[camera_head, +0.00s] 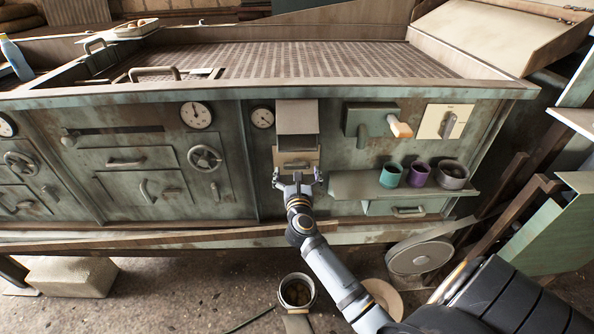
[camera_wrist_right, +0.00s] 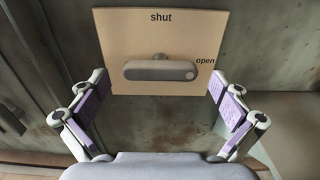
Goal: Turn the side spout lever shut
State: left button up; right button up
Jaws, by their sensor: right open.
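A grey bar lever (camera_wrist_right: 160,70) is mounted on a beige plate marked "shut" at the top and "open" at the right. The lever lies level, with the pale dot at its right end beside "open". In the head view the beige plate (camera_head: 291,158) sits below a grey box-like spout (camera_head: 297,112). My right gripper (camera_head: 298,179) is open and empty in front of this plate. In the right wrist view its fingers (camera_wrist_right: 159,92) stand apart on either side of the lever, not visibly touching it. My left gripper is not in view.
A second beige plate with an upright lever (camera_head: 449,127) is at the right. A wooden-ended handle (camera_head: 401,128) sits left of it. Teal (camera_head: 391,175), purple (camera_head: 418,175) and grey (camera_head: 452,175) cups stand on a shelf. A pot (camera_head: 297,291) is on the floor.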

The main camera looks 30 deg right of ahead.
jog(key=shift+w, duration=0.1)
jog(key=c, duration=1.1)
jog(key=n+p, duration=0.1)
jog(key=p, duration=0.1)
jog(key=n+p, duration=0.2)
jog(key=shift+r+n, duration=0.25)
jog(key=shift+n, duration=0.05)
jog(key=n+p, duration=0.4)
jog(key=shift+n, duration=0.3)
jog(key=n+p, duration=0.4)
jog(key=n, duration=0.1)
jog(key=shift+f, duration=0.1)
jog(key=shift+f+n+p, duration=0.15)
jog(key=shift+n+p, duration=1.1)
jog(key=shift+n, duration=1.05)
jog(key=o, duration=1.1)
